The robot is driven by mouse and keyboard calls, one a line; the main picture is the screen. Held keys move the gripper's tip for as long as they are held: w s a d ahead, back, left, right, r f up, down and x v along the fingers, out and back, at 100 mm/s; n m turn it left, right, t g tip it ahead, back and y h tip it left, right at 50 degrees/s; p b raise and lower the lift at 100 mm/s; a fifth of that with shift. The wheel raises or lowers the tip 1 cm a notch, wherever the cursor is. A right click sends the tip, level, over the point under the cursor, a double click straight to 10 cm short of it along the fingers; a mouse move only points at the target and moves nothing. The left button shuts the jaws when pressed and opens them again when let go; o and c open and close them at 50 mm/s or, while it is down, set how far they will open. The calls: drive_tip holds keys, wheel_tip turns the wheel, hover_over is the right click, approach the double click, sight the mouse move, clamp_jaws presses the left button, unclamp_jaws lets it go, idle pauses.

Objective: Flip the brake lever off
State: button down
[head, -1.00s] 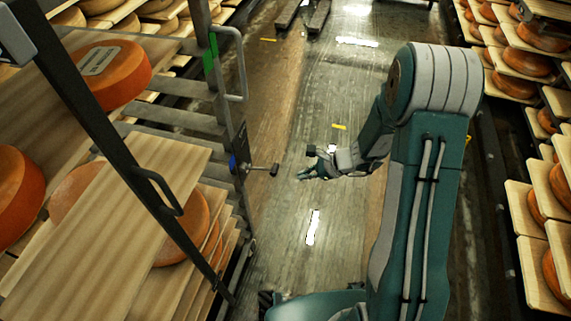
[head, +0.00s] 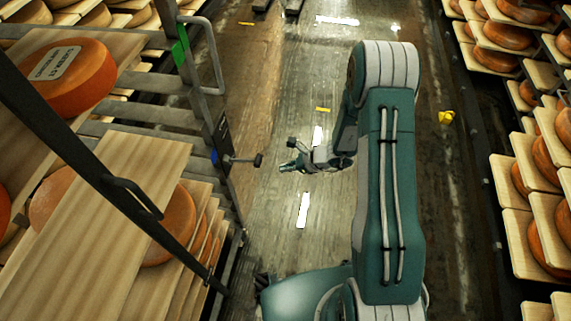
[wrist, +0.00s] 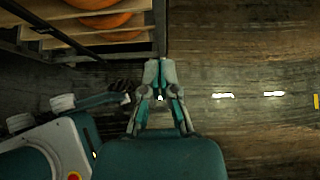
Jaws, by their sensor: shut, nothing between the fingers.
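The brake lever (head: 243,160) is a short dark bar with a thick dark end. It sticks out to the right from a dark plate on the cheese cart's (head: 185,100) right-hand post. My gripper (head: 287,167) is a little right of the lever's end in the head view, with a small gap between them in the picture. The gripper points left toward the cart. In the wrist view the fingers (wrist: 160,72) are together with nothing held. A dark upright bar stands just beyond the fingertips there. I cannot make out the lever in the wrist view.
Cheese wheels (head: 65,78) lie on wooden boards in the cart at left. Shelves of cheese (head: 530,165) line the right side. A yellow object (head: 446,117) is on the floor at right. The wet aisle floor between is mostly clear.

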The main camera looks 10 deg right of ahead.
sight(242, 161)
drive_tip(key=w+a, duration=0.2)
drive_tip(key=a, duration=0.4)
drive_tip(key=shift+f, duration=0.15)
drive_tip(key=shift+w+a, duration=0.1)
drive_tip(key=shift+w, duration=0.05)
idle(0.3)
drive_tip(key=shift+a+r+h, duration=0.1)
drive_tip(key=shift+r+h, duration=0.2)
drive_tip(key=shift+r, duration=0.15)
